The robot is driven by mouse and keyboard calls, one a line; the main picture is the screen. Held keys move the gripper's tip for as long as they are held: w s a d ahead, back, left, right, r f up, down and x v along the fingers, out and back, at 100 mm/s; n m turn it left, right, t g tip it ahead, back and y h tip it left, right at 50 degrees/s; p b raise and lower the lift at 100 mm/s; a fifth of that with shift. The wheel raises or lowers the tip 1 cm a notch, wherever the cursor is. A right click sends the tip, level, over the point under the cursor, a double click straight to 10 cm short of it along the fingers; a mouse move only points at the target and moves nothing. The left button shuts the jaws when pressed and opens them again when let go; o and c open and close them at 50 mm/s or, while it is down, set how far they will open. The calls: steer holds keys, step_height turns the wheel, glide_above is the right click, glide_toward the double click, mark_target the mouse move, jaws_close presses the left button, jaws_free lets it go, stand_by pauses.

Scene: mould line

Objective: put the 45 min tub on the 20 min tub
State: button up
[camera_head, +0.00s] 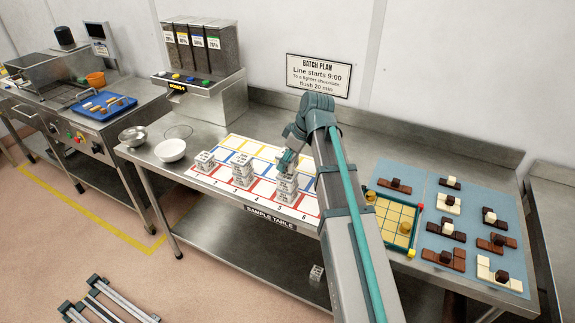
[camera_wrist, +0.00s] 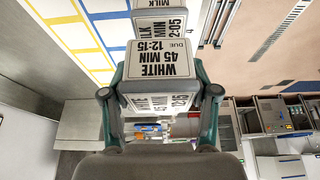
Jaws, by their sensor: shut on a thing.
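The 45 min tub (camera_wrist: 163,70), a pale box labelled WHITE 45 MIN DUE 12:15, sits between the two fingers of my gripper (camera_wrist: 160,98) in the wrist view. The gripper is shut on it. In the head view my gripper (camera_head: 288,162) is over the tub stack (camera_head: 286,188) at the right of the sample table's grid. I cannot tell there whether the held tub touches the stack. Two other stacks stand to the left, one middle (camera_head: 243,170) and one far left (camera_head: 204,161). No 20 min label is readable.
A tub marked MILK (camera_wrist: 160,27) with 12:05 stands close beyond the held one. A yellow grid tray (camera_head: 396,218) and blue mats with chocolate pieces (camera_head: 446,257) lie right of my arm. A white bowl (camera_head: 170,151) is at left. Another tub (camera_head: 317,272) is below the table.

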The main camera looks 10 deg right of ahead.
steer(key=shift+f, duration=1.25)
steer(key=shift+f, duration=0.15)
steer(key=o, duration=1.2)
steer(key=shift+s, duration=0.1)
steer(key=shift+o, duration=0.2)
steer(key=b+v, duration=0.2)
steer(key=v, duration=1)
